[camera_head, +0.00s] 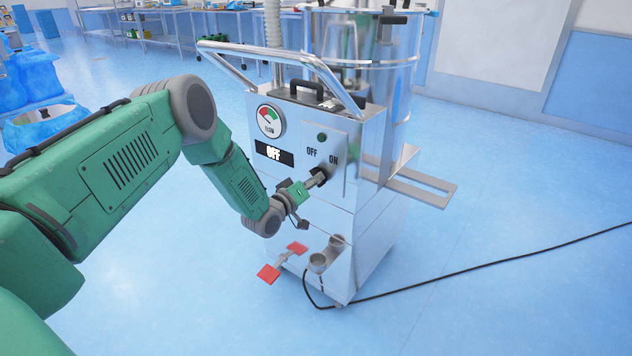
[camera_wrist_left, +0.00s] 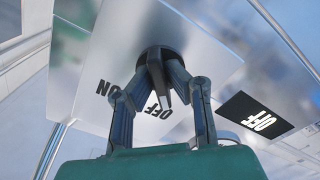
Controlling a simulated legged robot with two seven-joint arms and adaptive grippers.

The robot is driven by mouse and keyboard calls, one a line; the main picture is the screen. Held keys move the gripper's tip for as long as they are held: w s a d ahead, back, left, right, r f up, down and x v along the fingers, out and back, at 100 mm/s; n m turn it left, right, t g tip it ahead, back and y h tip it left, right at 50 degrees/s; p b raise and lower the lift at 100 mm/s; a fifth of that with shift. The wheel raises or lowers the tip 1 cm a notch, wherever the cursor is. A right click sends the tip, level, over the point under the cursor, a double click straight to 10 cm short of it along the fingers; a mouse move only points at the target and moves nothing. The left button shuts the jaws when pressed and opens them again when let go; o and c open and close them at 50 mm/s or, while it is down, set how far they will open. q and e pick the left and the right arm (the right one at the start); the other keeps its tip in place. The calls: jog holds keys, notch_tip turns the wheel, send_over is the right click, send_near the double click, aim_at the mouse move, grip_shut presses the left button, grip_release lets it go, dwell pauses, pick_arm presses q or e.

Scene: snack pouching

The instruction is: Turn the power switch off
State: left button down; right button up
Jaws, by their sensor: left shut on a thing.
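A steel machine (camera_head: 300,215) stands on the blue floor, with a panel on its front. A dark round power switch (camera_head: 319,177) sits on the panel below the printed OFF and ON labels. My left gripper (camera_head: 314,182) is at the switch. In the left wrist view the switch (camera_wrist_left: 154,54) is dark and round, and the fingers of my left gripper (camera_wrist_left: 163,75) are closed around its knob. My right gripper is not seen.
A round gauge (camera_head: 269,120) and a small dark green lamp (camera_head: 322,137) are on the panel. A metal handle bar (camera_head: 285,60) juts toward me above. Red pedals (camera_head: 269,273) stick out low in front. A black cable (camera_head: 480,268) runs right across open floor.

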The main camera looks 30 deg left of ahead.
pick_arm(q)
jog(key=shift+s+f, duration=0.1)
jog(key=shift+f, duration=0.15)
jog(key=shift+n, duration=0.3)
jog(key=c, duration=1.6)
grip_release()
jog(key=shift+a, duration=0.15)
jog(key=s+a, duration=0.1)
jog(key=s, duration=1)
jog(key=shift+s, duration=0.4)
